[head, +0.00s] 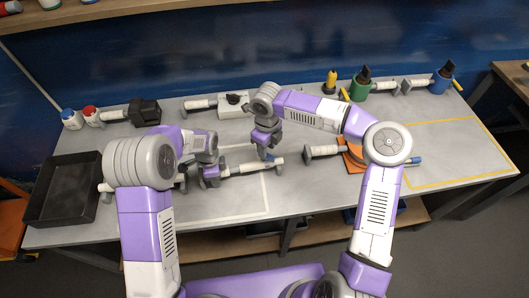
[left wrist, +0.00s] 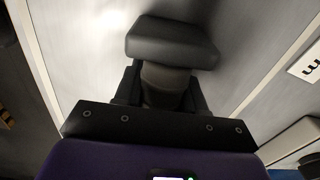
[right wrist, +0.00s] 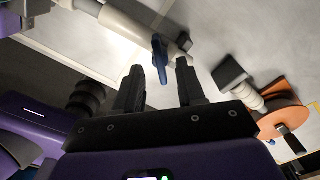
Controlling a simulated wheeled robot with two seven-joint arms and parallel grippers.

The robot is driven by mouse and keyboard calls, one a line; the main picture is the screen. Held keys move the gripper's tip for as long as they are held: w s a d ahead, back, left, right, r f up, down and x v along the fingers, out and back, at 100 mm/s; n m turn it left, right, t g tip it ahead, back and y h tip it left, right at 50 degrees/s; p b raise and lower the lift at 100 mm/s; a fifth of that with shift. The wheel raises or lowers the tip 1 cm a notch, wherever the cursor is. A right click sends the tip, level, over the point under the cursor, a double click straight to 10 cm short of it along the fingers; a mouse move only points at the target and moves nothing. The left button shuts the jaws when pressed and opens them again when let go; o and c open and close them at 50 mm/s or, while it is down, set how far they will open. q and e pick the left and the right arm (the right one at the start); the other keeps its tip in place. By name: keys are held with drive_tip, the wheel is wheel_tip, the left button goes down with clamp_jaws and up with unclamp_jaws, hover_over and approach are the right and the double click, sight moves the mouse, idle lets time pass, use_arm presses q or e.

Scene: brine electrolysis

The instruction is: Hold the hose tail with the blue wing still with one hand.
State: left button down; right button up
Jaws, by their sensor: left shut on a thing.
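The white hose tail (head: 250,168) lies across the middle of the table, right of my left gripper (head: 211,178). In the right wrist view, its pale body (right wrist: 130,30) carries a blue wing (right wrist: 160,58). My left gripper is shut at its left end. The left wrist view shows a dark block (left wrist: 172,43) and a grey neck between the fingers; the fingers partly hide them. My right gripper (head: 265,152) is above the right part of the hose tail. Its fingers (right wrist: 159,85) are apart and empty, with the blue wing just beyond the tips.
A black tray (head: 62,190) stands at the table's left end. An orange part (right wrist: 280,122) with a dark-ended fitting lies to the right. Green (head: 359,90) and blue (head: 443,78) containers stand at the back right. The yellow-outlined area (head: 450,150) is clear.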

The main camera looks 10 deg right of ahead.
wheel_tip(320, 180, up, 9)
drive_tip(key=shift+r, duration=0.2)
drive_tip(key=shift+c, duration=0.3)
